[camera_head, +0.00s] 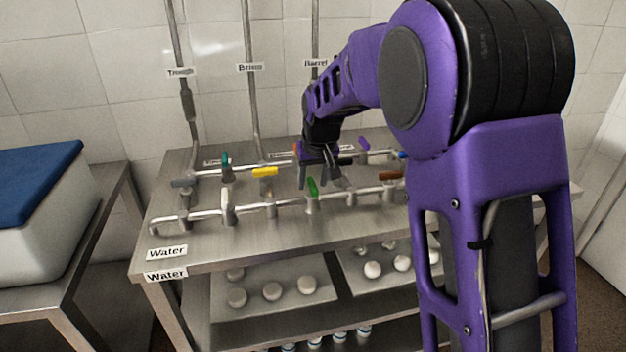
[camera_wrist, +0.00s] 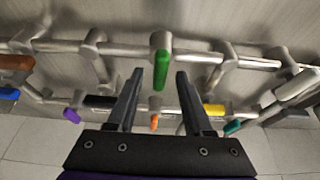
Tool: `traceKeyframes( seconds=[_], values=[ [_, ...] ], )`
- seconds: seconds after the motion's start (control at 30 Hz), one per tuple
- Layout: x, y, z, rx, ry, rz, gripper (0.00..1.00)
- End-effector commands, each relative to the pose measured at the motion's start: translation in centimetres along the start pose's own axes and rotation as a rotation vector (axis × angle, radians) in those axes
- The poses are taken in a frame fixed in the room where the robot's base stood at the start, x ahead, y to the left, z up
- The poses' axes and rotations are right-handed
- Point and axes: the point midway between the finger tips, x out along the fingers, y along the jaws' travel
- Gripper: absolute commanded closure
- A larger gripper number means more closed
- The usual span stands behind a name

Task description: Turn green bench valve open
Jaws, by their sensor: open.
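The green valve handle (camera_head: 312,187) stands on the front pipe of the steel bench, near the middle. In the wrist view the green handle (camera_wrist: 161,68) points toward me from its round valve body, at the top centre between the lines of my two fingers. My gripper (camera_head: 318,184) is open and empty, just above and behind the green handle in the head view. In the wrist view my fingertips (camera_wrist: 159,74) lie to either side of the handle's lower end. I see no clear contact with it.
The bench (camera_head: 205,257) carries pipes with other handles: yellow (camera_head: 265,172), teal (camera_head: 225,161), purple (camera_head: 364,143), brown (camera_head: 391,175) and an orange one (camera_wrist: 154,121). Labels reading Water (camera_head: 167,253) are at the front left. A blue-lidded box (camera_head: 38,180) stands left.

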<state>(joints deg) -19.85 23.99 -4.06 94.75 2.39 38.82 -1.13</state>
Motion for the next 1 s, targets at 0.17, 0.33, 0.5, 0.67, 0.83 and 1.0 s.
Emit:
traceKeyframes(
  seconds=[0.17,0.33,0.5,0.67,0.83,1.0],
  values=[
    [-0.02,0.01,-0.01,0.000,0.000,0.000,0.69],
    [-0.03,0.01,0.00,0.000,0.000,0.000,0.99],
    [-0.04,0.01,0.00,0.000,0.000,0.000,1.00],
    [-0.04,0.03,0.00,-0.003,0.000,-0.001,1.00],
    [-0.06,0.11,-0.01,-0.034,0.000,-0.015,1.00],
    [-0.08,0.25,-0.03,-0.113,0.000,-0.048,1.00]
  ],
)
